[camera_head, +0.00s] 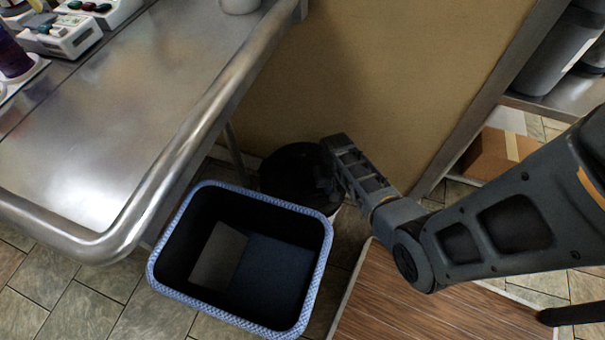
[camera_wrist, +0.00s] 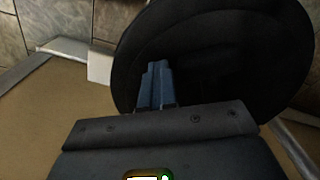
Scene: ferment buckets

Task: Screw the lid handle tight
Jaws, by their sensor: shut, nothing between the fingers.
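A round black lid (camera_head: 285,172) sits on a bucket on the floor, behind the blue-rimmed bin and against the tan wall. The lid fills the upper right of the wrist view (camera_wrist: 240,50) as a large dark disc with faint concentric rings. My gripper (camera_head: 326,184) reaches down over the lid's right side. In the wrist view its fingers (camera_wrist: 157,72) are together, empty, and in front of the lid's left part. I cannot tell whether they touch it. The lid handle is not distinguishable in either view; it is hidden or lost in the dark.
An open bin with a blue woven rim (camera_head: 165,250) stands just in front of the lid. A steel table (camera_head: 130,120) fills the left. A brown wooden surface (camera_head: 430,310) lies under my arm. A cardboard box (camera_head: 490,155) and grey containers (camera_head: 555,50) are at right.

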